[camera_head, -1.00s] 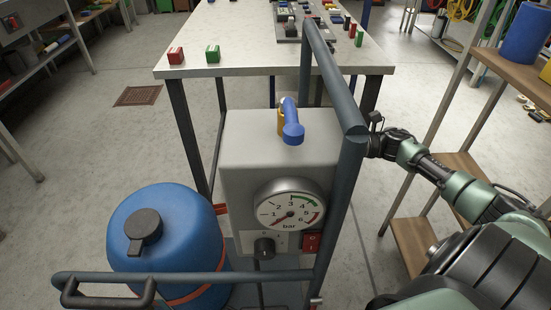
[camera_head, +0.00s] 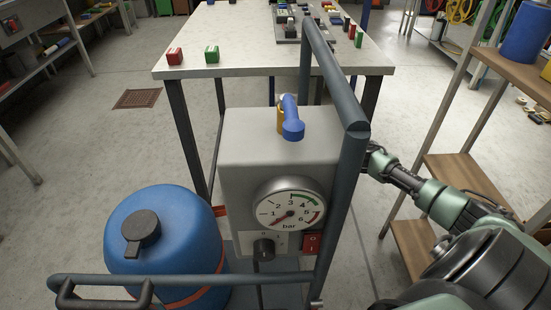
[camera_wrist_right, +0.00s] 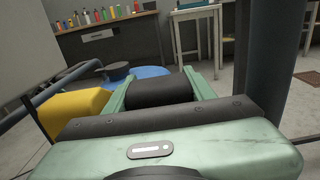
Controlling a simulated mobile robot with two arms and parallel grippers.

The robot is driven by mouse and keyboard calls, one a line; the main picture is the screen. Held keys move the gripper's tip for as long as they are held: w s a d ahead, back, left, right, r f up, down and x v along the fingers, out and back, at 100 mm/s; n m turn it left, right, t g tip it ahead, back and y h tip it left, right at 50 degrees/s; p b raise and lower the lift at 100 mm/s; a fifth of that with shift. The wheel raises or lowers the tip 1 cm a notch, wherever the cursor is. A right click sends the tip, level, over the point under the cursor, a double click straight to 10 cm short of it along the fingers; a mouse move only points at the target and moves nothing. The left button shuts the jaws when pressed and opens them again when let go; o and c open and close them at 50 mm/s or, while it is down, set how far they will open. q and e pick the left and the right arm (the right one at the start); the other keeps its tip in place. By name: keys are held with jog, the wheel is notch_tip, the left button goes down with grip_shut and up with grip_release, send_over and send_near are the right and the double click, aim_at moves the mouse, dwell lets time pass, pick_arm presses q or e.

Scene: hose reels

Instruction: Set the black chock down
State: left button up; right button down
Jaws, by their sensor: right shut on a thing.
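The black chock (camera_wrist_right: 160,92) shows in the right wrist view as a dark block between two green fingers. My right gripper (camera_wrist_right: 157,77) is shut on it. In the head view my right arm reaches in from the right and its end passes behind the dark upright bar of a cart, so the gripper and the chock are hidden there. Whether the chock touches the floor cannot be told. My left gripper is in neither view.
The cart's grey box (camera_head: 265,150) with a gauge (camera_head: 290,206) and blue tank (camera_head: 163,240) stands close in front. Its handle bar (camera_head: 343,170) is beside my right arm. A shelf rack (camera_head: 450,170) stands at the right. A workbench (camera_head: 240,45) stands behind.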

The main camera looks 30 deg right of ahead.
jog(key=c, duration=0.5)
grip_release()
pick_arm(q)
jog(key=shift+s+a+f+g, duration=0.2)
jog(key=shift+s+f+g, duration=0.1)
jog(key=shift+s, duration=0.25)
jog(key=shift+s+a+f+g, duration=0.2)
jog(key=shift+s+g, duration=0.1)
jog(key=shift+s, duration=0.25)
pick_arm(e)
jog(key=v, duration=1.2)
jog(key=shift+a, duration=0.1)
